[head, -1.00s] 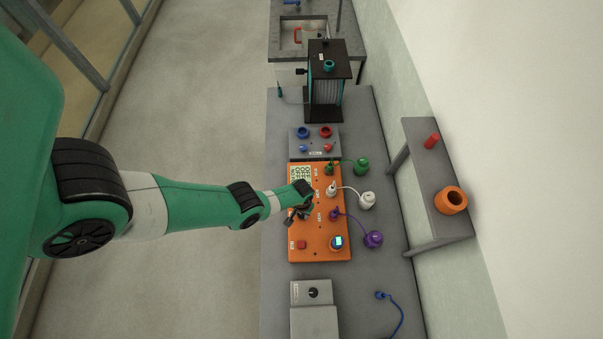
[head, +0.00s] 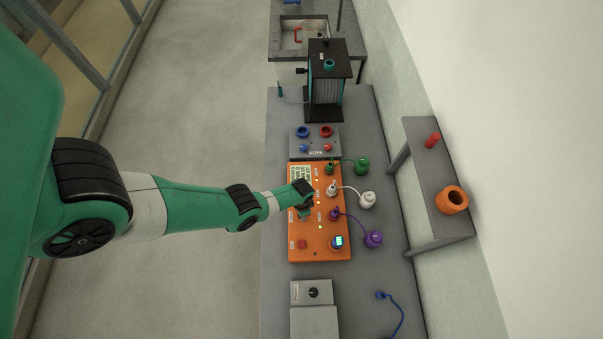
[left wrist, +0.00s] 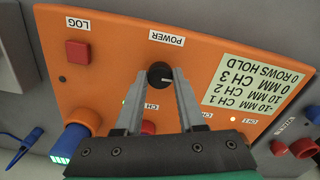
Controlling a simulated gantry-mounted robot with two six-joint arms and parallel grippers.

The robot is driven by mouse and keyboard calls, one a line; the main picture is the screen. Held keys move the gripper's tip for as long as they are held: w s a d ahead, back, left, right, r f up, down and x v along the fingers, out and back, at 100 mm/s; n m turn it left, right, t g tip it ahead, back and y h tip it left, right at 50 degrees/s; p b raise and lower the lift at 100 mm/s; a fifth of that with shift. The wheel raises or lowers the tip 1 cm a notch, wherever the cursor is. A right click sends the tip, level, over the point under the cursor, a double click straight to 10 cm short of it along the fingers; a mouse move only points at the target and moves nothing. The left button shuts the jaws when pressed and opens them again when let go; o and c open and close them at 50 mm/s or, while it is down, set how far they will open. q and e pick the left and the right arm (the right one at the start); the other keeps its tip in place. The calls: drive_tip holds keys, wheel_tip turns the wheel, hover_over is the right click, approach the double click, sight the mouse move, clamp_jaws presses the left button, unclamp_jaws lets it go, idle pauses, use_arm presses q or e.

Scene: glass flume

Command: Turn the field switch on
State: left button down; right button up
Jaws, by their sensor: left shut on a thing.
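My left gripper (head: 304,212) is over the orange panel (head: 308,250) in the head view. In the left wrist view its fingers (left wrist: 161,80) are shut on a black round knob (left wrist: 160,74) under the label POWER. A second black knob (head: 313,292) sits on a grey box (head: 308,300) nearer the front of the bench, well apart from the gripper. No label reading "field" can be made out, so I cannot tell which control is the field switch. My right gripper is not in view.
A black-framed coil (head: 328,85) stands farther back.

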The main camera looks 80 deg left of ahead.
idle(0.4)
use_arm(q)
drive_tip(key=c, duration=0.5)
unclamp_jaws()
